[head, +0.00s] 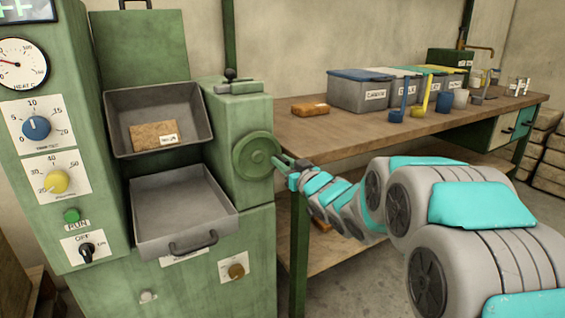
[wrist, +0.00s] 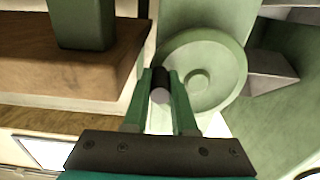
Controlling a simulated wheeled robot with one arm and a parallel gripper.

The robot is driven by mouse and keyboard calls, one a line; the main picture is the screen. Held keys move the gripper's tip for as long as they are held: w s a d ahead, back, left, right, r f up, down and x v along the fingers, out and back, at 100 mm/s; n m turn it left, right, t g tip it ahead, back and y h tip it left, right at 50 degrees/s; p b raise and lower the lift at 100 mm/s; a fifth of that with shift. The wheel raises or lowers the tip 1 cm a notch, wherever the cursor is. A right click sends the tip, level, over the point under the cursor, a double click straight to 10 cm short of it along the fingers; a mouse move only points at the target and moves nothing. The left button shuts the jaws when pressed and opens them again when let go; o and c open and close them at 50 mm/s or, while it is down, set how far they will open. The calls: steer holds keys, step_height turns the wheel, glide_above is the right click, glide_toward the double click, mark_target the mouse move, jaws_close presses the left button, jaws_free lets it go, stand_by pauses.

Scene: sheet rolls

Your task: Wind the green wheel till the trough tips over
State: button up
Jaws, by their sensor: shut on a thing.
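The green wheel (head: 256,155) is a round disc on the side of the green machine, right of the trough. It also shows in the wrist view (wrist: 207,72), with a dark crank handle (wrist: 161,82) near its rim. My gripper (wrist: 161,92) is shut on this handle, one green finger on each side. In the head view my gripper (head: 285,163) reaches the wheel's right edge; the handle is hidden there. The grey trough (head: 202,100) is tilted toward the front and holds a brown block (head: 154,134) with a white label.
A grey tray (head: 184,208) with a handle lies below the trough. A wooden bench (head: 350,133) stands close on the right, with a brown block (head: 310,109), lidded bins (head: 362,93) and scoops on it. My arm passes in front of the bench.

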jaws_close()
steer(key=shift+a+f, duration=0.1)
steer(key=shift+a, duration=0.05)
stand_by(0.9)
